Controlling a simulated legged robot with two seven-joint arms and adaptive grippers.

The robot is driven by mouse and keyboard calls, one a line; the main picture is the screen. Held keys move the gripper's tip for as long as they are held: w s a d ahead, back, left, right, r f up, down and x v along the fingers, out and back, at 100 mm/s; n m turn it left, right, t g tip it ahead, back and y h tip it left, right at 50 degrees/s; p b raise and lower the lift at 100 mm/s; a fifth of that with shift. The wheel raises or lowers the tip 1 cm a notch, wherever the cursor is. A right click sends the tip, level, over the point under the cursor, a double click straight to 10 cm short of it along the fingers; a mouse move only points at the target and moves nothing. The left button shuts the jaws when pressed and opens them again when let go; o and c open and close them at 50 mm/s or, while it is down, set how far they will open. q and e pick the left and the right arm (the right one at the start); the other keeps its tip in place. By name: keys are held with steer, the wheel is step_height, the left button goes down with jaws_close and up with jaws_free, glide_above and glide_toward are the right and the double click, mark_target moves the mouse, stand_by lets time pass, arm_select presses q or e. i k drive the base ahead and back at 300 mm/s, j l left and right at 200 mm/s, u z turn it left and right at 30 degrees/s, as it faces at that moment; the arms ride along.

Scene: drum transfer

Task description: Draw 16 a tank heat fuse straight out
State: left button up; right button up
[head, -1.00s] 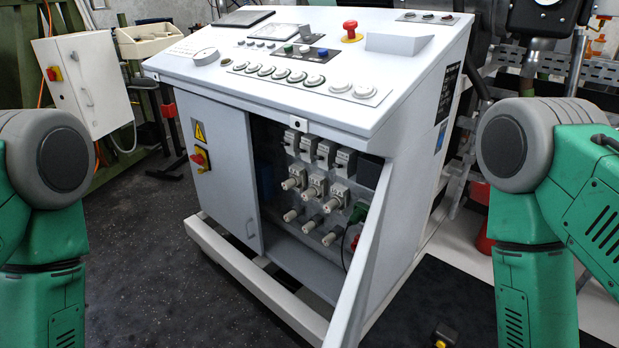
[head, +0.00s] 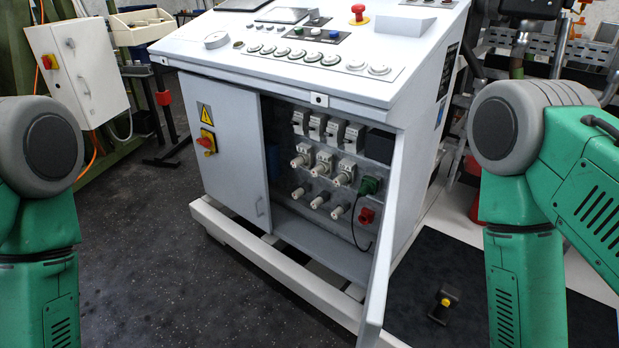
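A grey control cabinet (head: 222,125) stands ahead with its right door (head: 388,235) swung open. Inside, on the back panel, is a row of breakers (head: 334,131). Below it is a row of white fuse holders (head: 322,165), and below that a lower row of white cylindrical fuses (head: 318,200). I cannot read any label, so I cannot tell which one is the tank heat fuse. Both my arms show at the left and right edges, but neither gripper is in the picture.
A green socket (head: 369,186) and a red one (head: 366,215) with a black cable sit right of the fuses. The open door edge juts toward me. A small black and yellow object (head: 443,304) lies on the dark mat (head: 470,275). A wall box (head: 80,75) stands at left.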

mark_target(319, 169)
steer(key=k+j+z, duration=0.1)
steer(key=j+z, duration=0.25)
steer(key=j, duration=1.05)
steer(key=i+j+z, duration=0.1)
steer(key=i+j, duration=0.15)
steer(key=i+j+z, duration=0.1)
steer(key=i+j, duration=0.15)
steer(key=i+j+z, duration=0.1)
steer(key=i+j, duration=0.15)
steer(key=j, duration=0.2)
steer(key=i+j+z, duration=0.2)
steer(key=i+j, duration=0.2)
steer(key=j, duration=0.3)
steer(key=i+j+z, duration=0.1)
steer(key=j, duration=0.25)
steer(key=i+j, duration=0.3)
steer(key=i+l, duration=0.15)
steer(key=i, duration=0.35)
